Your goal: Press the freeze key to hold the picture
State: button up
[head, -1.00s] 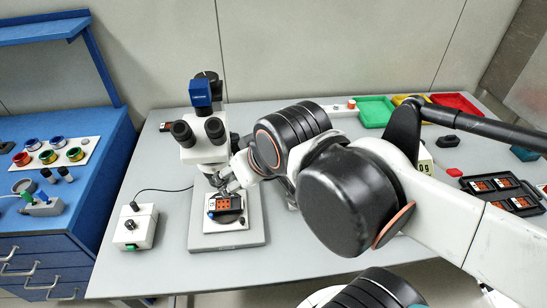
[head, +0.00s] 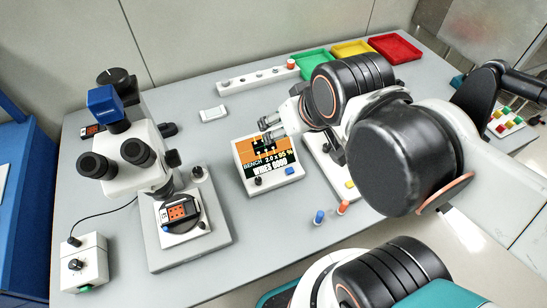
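A small display unit (head: 243,152) stands on the bench right of the microscope. Its screen reads "BENCH 2.0 x 95 %" and "WIRES GOOD" and shows an orange and black picture. On its front edge are a black knob (head: 258,181) at the left and a blue key (head: 290,171) at the right; no label telling which is the freeze key is readable. My gripper (head: 266,129) is over the upper part of the screen, beyond the blue key. Its fingers look small and close together, and I cannot tell whether they touch the display. I see nothing held.
The microscope (head: 130,160) stands at the left, with an orange part (head: 177,211) on its stage. A control box (head: 84,262) is front left. A white strip (head: 245,81) and green (head: 310,62), yellow (head: 352,48) and red (head: 396,48) trays lie behind.

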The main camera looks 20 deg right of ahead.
aim_at(289, 170)
jog(key=k+l, duration=0.15)
jog(key=l, duration=0.25)
jog(key=k+l, duration=0.15)
jog(key=l, duration=0.25)
jog(key=k+l, duration=0.1)
jog(key=l, duration=0.25)
